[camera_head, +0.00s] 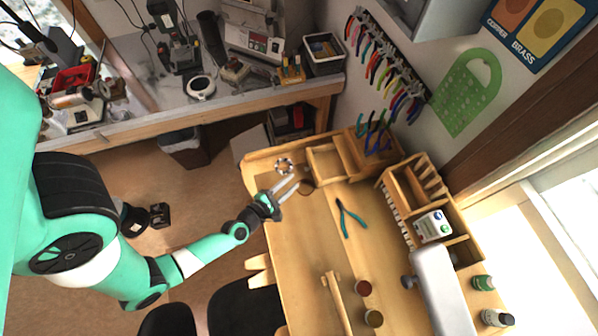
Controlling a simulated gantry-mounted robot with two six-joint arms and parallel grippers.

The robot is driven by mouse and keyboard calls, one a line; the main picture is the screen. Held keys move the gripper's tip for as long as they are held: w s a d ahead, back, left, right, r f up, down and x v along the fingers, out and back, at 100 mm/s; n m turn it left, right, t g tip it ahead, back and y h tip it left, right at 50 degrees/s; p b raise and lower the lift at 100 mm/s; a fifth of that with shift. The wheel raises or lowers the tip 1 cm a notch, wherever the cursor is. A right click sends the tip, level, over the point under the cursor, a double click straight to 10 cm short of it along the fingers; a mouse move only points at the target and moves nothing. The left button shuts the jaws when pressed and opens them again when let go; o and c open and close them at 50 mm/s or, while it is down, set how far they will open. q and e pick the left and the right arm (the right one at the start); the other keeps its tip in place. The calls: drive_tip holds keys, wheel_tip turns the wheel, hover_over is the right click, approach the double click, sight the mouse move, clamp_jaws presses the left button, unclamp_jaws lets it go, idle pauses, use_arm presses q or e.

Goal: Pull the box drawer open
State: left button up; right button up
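A light wooden box (325,166) with open compartments sits at the far left part of the wooden workbench. A second wooden box (390,201) with slots and compartments stands to its right. I cannot tell for sure which one has the drawer, and no handle is clear at this size. My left gripper (291,185) is over the bench's left part, just short of the first box. Its two fingers are apart, with nothing seen between them. My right gripper is not in view.
Teal-handled pliers (347,217) lie mid-bench. Small jars (363,288) and a grey device (440,290) are nearer the front. Pliers hang on the wall behind.

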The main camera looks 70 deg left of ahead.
use_arm(q)
drive_tip(key=v, duration=0.5)
drive_tip(key=shift+p, duration=0.35)
